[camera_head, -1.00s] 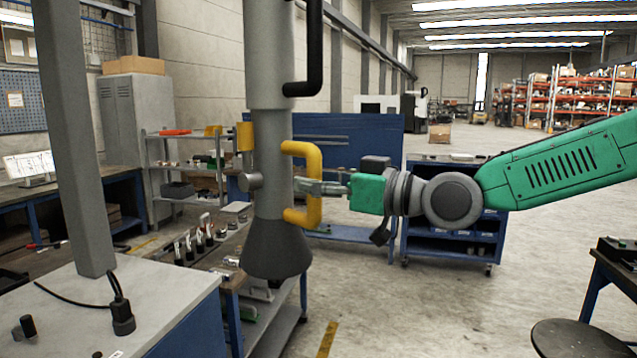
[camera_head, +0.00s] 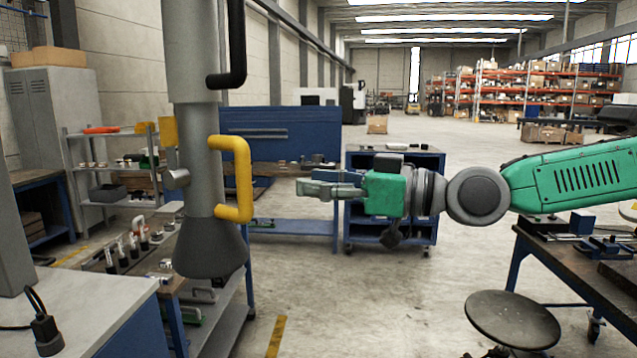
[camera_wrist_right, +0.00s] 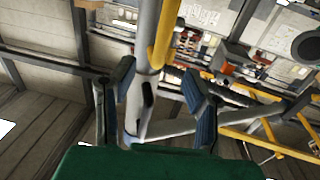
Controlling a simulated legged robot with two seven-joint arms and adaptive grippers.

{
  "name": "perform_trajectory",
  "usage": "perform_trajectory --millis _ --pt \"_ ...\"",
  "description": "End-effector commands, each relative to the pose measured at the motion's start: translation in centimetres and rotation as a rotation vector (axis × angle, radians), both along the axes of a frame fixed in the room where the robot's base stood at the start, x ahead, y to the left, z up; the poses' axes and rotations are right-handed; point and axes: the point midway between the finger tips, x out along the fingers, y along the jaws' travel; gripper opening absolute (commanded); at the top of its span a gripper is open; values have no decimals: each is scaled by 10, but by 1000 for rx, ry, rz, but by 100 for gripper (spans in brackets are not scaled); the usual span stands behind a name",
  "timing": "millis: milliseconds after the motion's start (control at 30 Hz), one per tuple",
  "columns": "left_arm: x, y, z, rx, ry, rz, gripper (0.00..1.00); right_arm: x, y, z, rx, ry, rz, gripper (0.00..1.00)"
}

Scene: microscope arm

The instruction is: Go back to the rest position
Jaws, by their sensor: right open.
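The microscope arm is a grey vertical column (camera_head: 197,125) with a flared dark cone (camera_head: 210,248) at its bottom. A yellow handle (camera_head: 243,180) sticks out of its right side, and a black handle (camera_head: 238,45) is above it. My right gripper (camera_head: 300,188) is to the right of the yellow handle, apart from it, with its fingers pointing left. In the right wrist view its two blue-padded fingers (camera_wrist_right: 162,100) stand apart with nothing between them. The yellow handle (camera_wrist_right: 165,42) shows beyond them there. My left gripper is not in view.
A workbench with tools (camera_head: 135,255) stands behind and left of the column. A blue cart (camera_head: 365,225) is behind my right gripper. A dark table (camera_head: 590,270) and a round stool (camera_head: 512,320) are at the right. Open floor lies between.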

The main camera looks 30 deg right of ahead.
Motion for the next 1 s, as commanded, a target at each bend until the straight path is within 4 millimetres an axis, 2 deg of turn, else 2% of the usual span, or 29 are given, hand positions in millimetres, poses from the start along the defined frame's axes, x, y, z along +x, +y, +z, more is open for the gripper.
perform_trajectory --millis 400,467,533,567,667,700,833,1000 --pt "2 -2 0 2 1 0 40 0 -3 -1 1 1 0 42" --pt "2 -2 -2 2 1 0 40 1 -2 -8 0 15 -1 42" --pt "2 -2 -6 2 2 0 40 3 2 -28 -5 58 -3 42" --pt "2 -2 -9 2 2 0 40 4 4 -40 -8 85 -3 42" --pt "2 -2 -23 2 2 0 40 7 15 -101 -22 220 -15 42" --pt "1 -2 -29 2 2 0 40 7 20 -132 -30 286 -22 42" --pt "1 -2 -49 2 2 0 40 -2 31 -234 -60 508 -64 42" --pt "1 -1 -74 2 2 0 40 -35 34 -361 -119 776 -142 42"
